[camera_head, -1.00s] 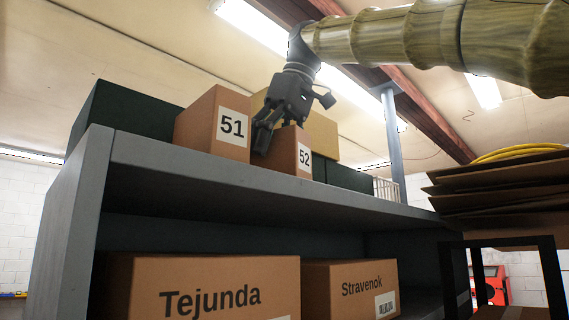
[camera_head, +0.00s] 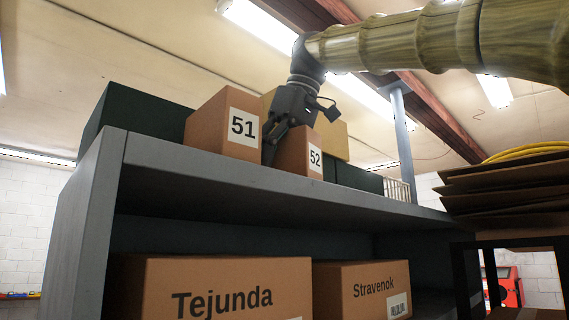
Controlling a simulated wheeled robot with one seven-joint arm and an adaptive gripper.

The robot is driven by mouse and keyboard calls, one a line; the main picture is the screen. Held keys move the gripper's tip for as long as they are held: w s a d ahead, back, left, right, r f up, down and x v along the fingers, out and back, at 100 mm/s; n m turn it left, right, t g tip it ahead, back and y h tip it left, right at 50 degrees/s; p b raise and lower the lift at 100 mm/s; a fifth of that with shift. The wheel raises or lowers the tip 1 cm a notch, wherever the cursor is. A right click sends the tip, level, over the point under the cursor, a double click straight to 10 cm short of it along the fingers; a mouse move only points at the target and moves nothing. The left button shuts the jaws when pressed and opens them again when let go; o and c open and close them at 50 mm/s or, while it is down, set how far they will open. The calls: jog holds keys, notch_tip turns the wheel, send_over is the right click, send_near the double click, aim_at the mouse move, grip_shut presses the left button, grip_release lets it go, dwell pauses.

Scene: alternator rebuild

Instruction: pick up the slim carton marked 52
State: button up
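The slim carton marked 52 (camera_head: 298,153) stands upright on the top of the grey shelf unit, its numbered label facing front right. My gripper (camera_head: 276,138) points down over it from above. One dark finger shows in the narrow gap between this carton and the larger carton marked 51 (camera_head: 222,127) to its left. The other finger is hidden behind the carton or the gripper body, so I cannot tell whether the fingers press on the carton. The carton appears to rest on the shelf top.
The grey shelf (camera_head: 165,152) has a dark green box (camera_head: 140,115) at left, a yellowish box (camera_head: 332,138) behind, and another green box (camera_head: 358,179) at right. Below are cartons marked Tejunda (camera_head: 215,275) and Stravenok (camera_head: 360,275). Flat cardboard (camera_head: 510,195) is stacked at right. A post (camera_head: 402,135) rises behind.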

jog(key=shift+f, duration=0.1)
jog(key=c, duration=1)
jog(key=shift+c, duration=0.2)
